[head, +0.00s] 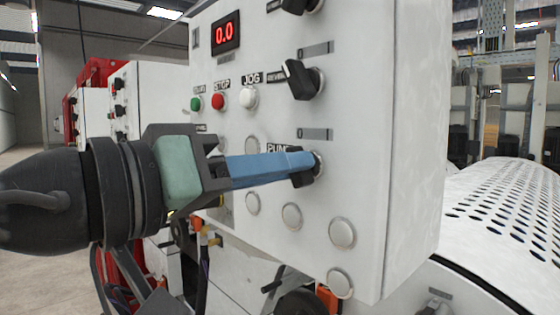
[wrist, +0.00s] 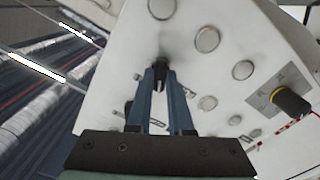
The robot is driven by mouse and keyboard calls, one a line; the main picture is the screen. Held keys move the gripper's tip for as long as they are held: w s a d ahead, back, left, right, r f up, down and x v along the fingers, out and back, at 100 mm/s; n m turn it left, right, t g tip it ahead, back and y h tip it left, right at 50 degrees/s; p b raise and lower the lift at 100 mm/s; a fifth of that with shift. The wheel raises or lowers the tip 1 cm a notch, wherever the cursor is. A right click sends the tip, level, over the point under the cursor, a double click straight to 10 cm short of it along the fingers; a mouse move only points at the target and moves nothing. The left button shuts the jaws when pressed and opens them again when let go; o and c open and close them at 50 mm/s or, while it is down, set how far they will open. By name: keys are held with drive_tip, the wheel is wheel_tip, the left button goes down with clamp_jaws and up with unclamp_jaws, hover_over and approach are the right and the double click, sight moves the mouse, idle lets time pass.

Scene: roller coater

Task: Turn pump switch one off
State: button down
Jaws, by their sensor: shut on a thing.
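The pump switch (head: 310,177) is a black rotary knob on the front of a white control panel (head: 350,190). A label reading "PUM", partly covered, sits just above and left of it. My gripper (head: 303,165) reaches in from the left, its long blue fingers shut on the knob. The fingertips hide much of the knob, so its exact angle is hard to tell. In the wrist view the gripper (wrist: 160,75) points at the panel, with the dark knob (wrist: 160,84) between the fingertips.
Above are another black knob (head: 303,80), green (head: 196,104), red (head: 218,98) and white (head: 249,96) buttons, and a red "0.0" display (head: 225,34). Several round blank caps (head: 342,233) lie below. A perforated white cover (head: 505,215) stands at the right.

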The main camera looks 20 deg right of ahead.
drive_tip(key=shift+n, duration=0.3)
drive_tip(key=c, duration=0.8)
unclamp_jaws()
drive_tip(key=b+v, duration=0.5)
drive_tip(key=v, duration=0.8)
drive_tip(key=shift+r, duration=0.1)
